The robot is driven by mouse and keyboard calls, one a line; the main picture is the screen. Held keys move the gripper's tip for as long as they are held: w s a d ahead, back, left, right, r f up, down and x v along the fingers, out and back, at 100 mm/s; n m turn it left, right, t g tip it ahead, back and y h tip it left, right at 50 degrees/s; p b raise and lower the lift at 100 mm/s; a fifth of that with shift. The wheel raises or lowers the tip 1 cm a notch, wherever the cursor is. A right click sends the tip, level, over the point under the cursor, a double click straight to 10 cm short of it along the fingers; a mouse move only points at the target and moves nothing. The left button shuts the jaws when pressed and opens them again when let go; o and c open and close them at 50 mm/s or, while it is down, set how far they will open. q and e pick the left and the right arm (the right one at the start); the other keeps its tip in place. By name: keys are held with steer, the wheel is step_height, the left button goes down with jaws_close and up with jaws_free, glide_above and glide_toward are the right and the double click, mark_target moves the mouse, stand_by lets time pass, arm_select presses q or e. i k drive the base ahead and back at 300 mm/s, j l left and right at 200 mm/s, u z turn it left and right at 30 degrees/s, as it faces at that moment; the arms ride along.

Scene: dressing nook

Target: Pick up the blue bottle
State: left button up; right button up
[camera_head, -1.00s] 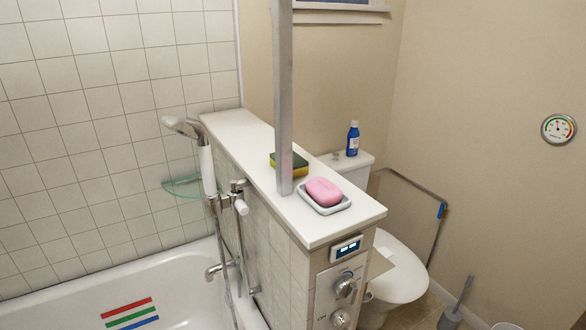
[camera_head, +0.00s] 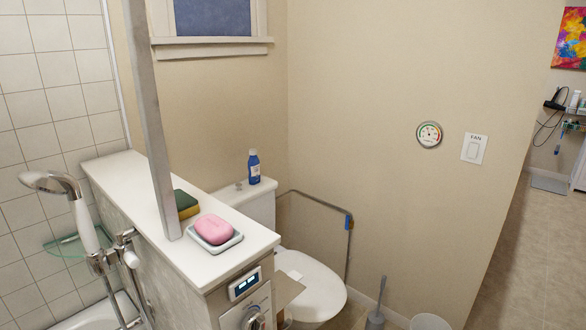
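Neither of my grippers shows in the head view.
A half wall with a white top (camera_head: 205,263) stands between me and the tank. On it are a pink soap (camera_head: 213,229) in a dish, a sponge (camera_head: 186,204) and a metal post (camera_head: 151,120). The toilet (camera_head: 312,285), a metal rail (camera_head: 348,250) and a brush (camera_head: 376,315) stand right. Open floor (camera_head: 525,260) lies far right.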

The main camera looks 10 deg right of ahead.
mark_target(254, 164)
steer(key=i+l+z, duration=0.1)
steer(key=i+l, duration=0.65)
